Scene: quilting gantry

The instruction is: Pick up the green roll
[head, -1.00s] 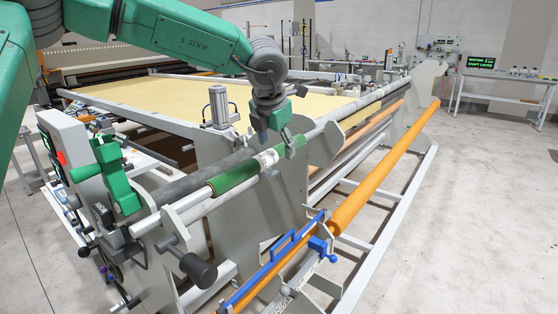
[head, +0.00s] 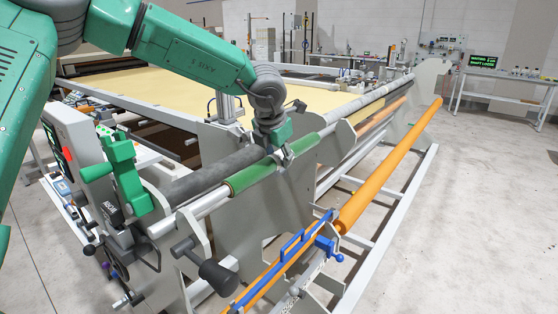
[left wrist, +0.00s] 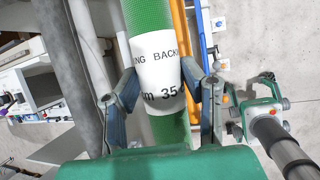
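The green roll (head: 250,176) is a green sleeve on a pale shaft, lying in the front of the gantry. In the left wrist view the green roll (left wrist: 149,20) runs up the picture and carries a white label with black lettering. In the left wrist view the fingers of my left gripper (left wrist: 158,88) stand open, one on each side of the roll at the label. I cannot tell whether the pads touch it.
A dark grey roller (head: 215,174) lies close behind the green roll. Grey end plates (head: 197,235) flank its shaft. An orange shaft (head: 385,170) and a blue clamp (head: 300,242) are in front, lower down. A green bracket (head: 122,172) stands at left. Floor at right is clear.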

